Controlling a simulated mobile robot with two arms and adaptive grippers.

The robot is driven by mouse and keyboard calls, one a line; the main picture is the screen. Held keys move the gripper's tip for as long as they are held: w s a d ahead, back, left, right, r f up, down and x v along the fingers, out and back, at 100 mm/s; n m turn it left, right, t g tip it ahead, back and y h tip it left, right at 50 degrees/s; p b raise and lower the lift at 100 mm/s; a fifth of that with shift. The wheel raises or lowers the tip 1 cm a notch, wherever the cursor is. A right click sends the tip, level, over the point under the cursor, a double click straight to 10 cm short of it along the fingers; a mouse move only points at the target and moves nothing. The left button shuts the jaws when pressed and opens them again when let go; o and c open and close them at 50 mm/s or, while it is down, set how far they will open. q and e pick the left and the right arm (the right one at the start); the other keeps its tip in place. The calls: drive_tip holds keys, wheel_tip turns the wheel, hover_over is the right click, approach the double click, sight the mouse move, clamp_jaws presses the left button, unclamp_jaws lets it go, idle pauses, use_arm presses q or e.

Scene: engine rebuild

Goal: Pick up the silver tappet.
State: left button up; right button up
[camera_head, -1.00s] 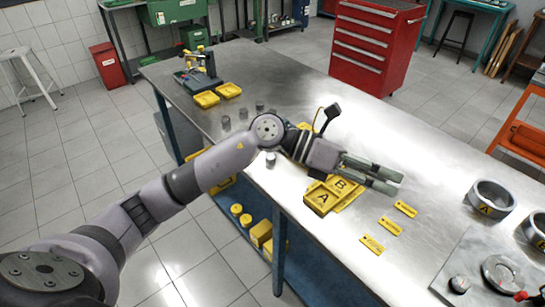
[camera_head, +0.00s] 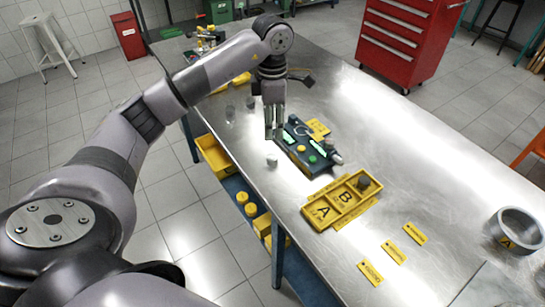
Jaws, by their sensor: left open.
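A small silver tappet (camera_head: 271,160) stands upright on the metal workbench near its left edge. Two more grey cylinders, one nearer (camera_head: 230,113) and one farther (camera_head: 250,102), stand to the left of my gripper. My left gripper (camera_head: 274,134) points down with its fingers open, just above and behind the nearest tappet in the picture; nothing shows between the fingers. I cannot tell its exact height over the bench. A yellow tray (camera_head: 322,212) marked A and B lies to the right, with a dark round piece (camera_head: 365,184) in its far part. My right gripper is out of view.
A dark tool or gauge board (camera_head: 318,160) with green and yellow parts lies close to the right of my left gripper. Yellow tags (camera_head: 393,252) and a metal ring (camera_head: 515,231) lie on the bench (camera_head: 430,180). The bench's middle right is clear.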

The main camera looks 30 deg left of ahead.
use_arm(q)
drive_tip(key=p, duration=0.2)
hover_over(272, 157)
drive_tip(key=f, duration=0.4)
drive_tip(key=w+f, duration=0.1)
drive_tip(key=f, duration=0.1)
drive_tip(key=shift+a+f, duration=0.1)
drive_tip(key=shift+f, duration=0.15)
drive_tip(key=shift+s+f+p, duration=0.3)
drive_tip(key=shift+s+f, duration=0.05)
drive_tip(key=shift+f, duration=0.4)
wheel_tip(272, 157, down, 4)
drive_tip(key=shift+s+r+p, duration=0.15)
drive_tip(key=shift+r+p, duration=0.05)
drive_tip(key=shift+p, duration=0.6)
drive_tip(key=shift+f, duration=0.35)
clamp_jaws()
